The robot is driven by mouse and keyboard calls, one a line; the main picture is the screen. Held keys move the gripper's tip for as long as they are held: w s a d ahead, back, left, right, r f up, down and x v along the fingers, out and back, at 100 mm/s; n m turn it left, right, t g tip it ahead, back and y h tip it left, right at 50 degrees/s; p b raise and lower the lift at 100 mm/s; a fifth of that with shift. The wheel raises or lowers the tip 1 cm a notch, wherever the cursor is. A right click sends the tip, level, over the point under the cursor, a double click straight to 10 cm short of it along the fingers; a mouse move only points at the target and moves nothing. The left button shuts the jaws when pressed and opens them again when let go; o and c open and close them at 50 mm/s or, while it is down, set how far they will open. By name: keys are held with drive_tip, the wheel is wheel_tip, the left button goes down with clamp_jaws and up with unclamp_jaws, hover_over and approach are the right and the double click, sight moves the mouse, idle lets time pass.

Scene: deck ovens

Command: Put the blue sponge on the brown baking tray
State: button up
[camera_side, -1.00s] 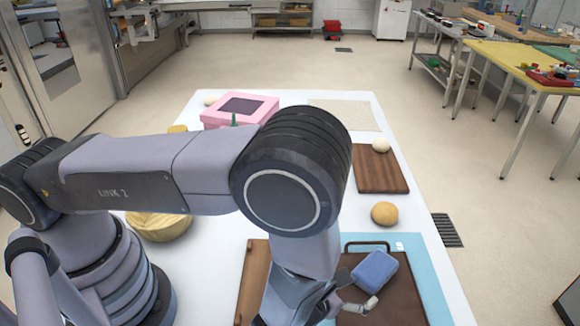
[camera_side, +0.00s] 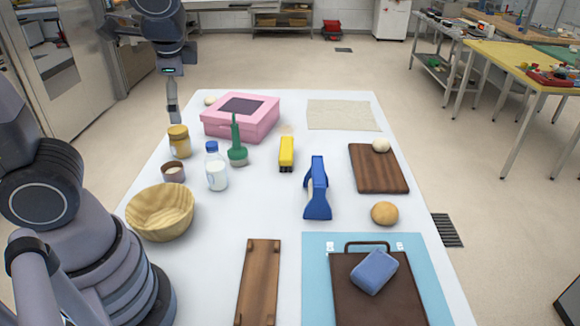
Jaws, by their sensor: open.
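The blue sponge (camera_side: 374,271) lies on the brown baking tray (camera_side: 350,306), near the tray's handle end, turned at an angle. The tray lies on a light blue mat (camera_side: 426,262) at the front right of the white table. My gripper (camera_side: 173,115) is far from both, raised at the back left by the table's far left edge, and it is open and empty.
On the white table stand a wooden bowl (camera_side: 160,212), a bottle (camera_side: 216,170), a jar (camera_side: 179,142), a pink box (camera_side: 240,117), a yellow object (camera_side: 287,153), a blue tool (camera_side: 317,190) and a cutting board (camera_side: 378,172). A brown plank (camera_side: 259,283) lies left of the mat.

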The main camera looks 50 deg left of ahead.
drive_tip(key=s+d+r+n+t+h, duration=0.2)
drive_tip(key=s+r+n+t+h, duration=0.1)
drive_tip(key=s+r+n+h, duration=0.1)
drive_tip(key=shift+s+d+r+n+t+h, duration=0.3)
drive_tip(key=shift+s+n+h, duration=0.3)
drive_tip(key=shift+s+n, duration=0.85)
